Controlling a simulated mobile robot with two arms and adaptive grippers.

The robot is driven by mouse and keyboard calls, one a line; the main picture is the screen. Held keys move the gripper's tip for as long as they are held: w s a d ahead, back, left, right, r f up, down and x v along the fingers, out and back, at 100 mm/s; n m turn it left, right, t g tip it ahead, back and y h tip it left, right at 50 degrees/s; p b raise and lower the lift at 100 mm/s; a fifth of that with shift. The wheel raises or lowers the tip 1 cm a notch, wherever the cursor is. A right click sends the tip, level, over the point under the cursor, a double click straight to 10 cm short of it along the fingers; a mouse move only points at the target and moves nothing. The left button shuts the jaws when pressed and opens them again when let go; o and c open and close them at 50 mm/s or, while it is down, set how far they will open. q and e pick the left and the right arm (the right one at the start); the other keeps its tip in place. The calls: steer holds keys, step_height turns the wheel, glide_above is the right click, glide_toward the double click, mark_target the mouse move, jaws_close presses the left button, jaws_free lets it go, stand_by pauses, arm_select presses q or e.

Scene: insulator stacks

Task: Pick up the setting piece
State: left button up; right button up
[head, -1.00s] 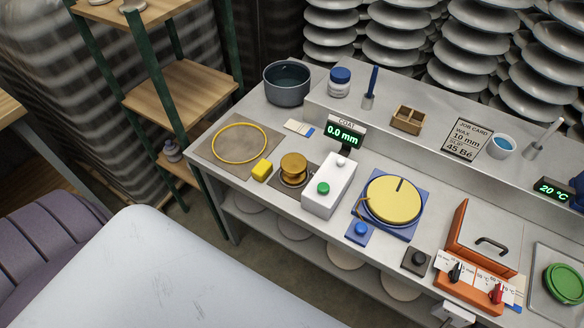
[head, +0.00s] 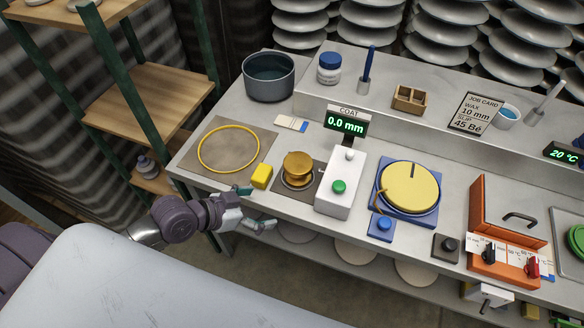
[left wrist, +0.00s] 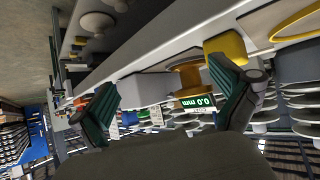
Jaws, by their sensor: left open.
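No label marks the setting piece; a small yellow block (head: 261,176) and a brass spool-shaped piece (head: 298,167) both stand at the bench's front left. The spool sits on a dark square base. My left gripper (head: 259,208) is open and empty at the bench's front edge, just in front of the yellow block and apart from both pieces. In the left wrist view, its two green-tipped fingers (left wrist: 160,76) are spread wide. The yellow block (left wrist: 226,44) and brass piece (left wrist: 187,76) show beyond them. My right gripper is not in view.
A white box with a green button (head: 339,187) stands right of the spool, and a COAT display (head: 346,123) reads 0.0 mm behind. A yellow ring (head: 229,150) lies on a mat at left. A dark pot (head: 269,77) stands behind it. A yellow disc (head: 410,186) is farther right.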

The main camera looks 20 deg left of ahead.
arm_select(q)
steer(key=t+h, duration=0.2)
glide_toward(298, 167)
steer(key=a, duration=0.3)
steer(key=x, duration=0.3)
steer(key=p+x, duration=0.1)
steer(key=x, duration=0.3)
steer(key=shift+d+f, duration=0.1)
steer(key=shift+d, duration=0.3)
steer(key=shift+s+f+p+x, duration=0.1)
steer(key=shift+p+x, duration=0.15)
steer(key=shift+x, duration=0.7)
steer(key=shift+s+f+p+x, duration=0.15)
steer(key=shift+p+x, duration=0.15)
steer(key=shift+x, duration=0.6)
steer(key=shift+s+f+p+x, duration=0.1)
steer(key=shift+p+x, duration=0.15)
steer(key=shift+x, duration=0.7)
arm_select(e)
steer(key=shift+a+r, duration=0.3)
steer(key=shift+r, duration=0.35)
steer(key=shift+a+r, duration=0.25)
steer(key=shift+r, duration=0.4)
